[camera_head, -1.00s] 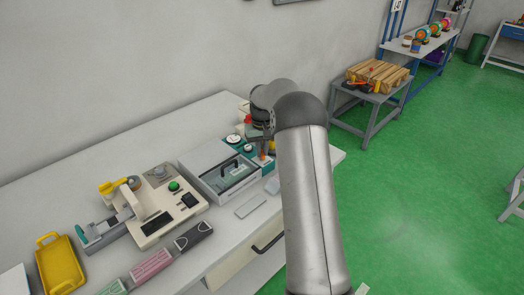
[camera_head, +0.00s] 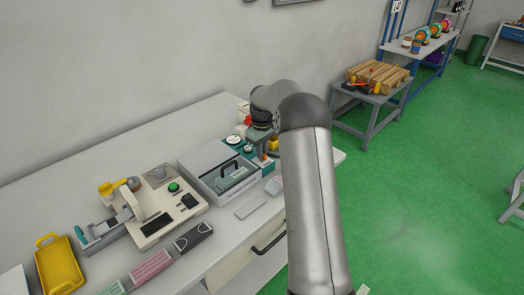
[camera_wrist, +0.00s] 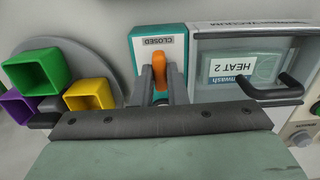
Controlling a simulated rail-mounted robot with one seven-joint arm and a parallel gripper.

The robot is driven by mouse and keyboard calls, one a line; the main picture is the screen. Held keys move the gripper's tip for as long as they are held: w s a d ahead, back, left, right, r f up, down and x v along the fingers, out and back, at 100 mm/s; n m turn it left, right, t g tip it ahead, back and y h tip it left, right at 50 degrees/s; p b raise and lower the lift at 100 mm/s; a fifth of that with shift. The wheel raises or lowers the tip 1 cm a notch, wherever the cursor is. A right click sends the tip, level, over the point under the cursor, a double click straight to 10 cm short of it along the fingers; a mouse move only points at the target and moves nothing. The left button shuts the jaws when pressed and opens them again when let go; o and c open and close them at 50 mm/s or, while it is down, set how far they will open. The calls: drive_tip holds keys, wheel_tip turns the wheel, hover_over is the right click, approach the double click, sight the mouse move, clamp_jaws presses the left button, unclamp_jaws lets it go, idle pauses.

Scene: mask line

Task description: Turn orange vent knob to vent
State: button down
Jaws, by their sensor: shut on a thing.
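The orange vent knob (camera_wrist: 158,72) stands upright in the wrist view on a teal and white panel (camera_wrist: 178,45). Its upper end points toward the label reading CLOSED (camera_wrist: 157,41), which appears upside down. My gripper (camera_wrist: 159,84) has a dark finger on each side of the knob and is shut on it. The knob's lower part is hidden between the fingers. In the head view my gripper (camera_head: 262,140) is over the far end of the bench, and the arm hides much of the knob's surroundings. No label reading VENT can be made out.
Green, yellow and purple square cups (camera_wrist: 90,94) are at left. The head view shows a press unit (camera_head: 160,205) and yellow tray (camera_head: 58,265).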

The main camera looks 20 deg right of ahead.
drive_tip(key=shift+r, duration=0.1)
drive_tip(key=c, duration=1.4)
unclamp_jaws()
drive_tip(key=shift+c, duration=0.2)
wheel_tip(320, 180, up, 17)
drive_tip(key=shift+r+b, duration=0.15)
drive_tip(key=shift+b, duration=0.2)
drive_tip(key=s+a+r, duration=0.2)
drive_tip(key=s+a, duration=0.6)
drive_tip(key=a, duration=0.1)
drive_tip(key=s+a+f+m, duration=0.1)
drive_tip(key=s+a+f, duration=0.2)
drive_tip(key=s, duration=0.7)
drive_tip(key=s+a+f+m, duration=0.1)
drive_tip(key=s+a+f, duration=0.2)
drive_tip(key=s, duration=0.8)
drive_tip(key=s+a+f+m, duration=0.1)
drive_tip(key=s+a+f, duration=0.3)
drive_tip(key=s, duration=0.6)
drive_tip(key=shift+s+f+m+t, duration=0.3)
drive_tip(key=shift+s+f+m, duration=0.1)
drive_tip(key=shift+f, duration=0.1)
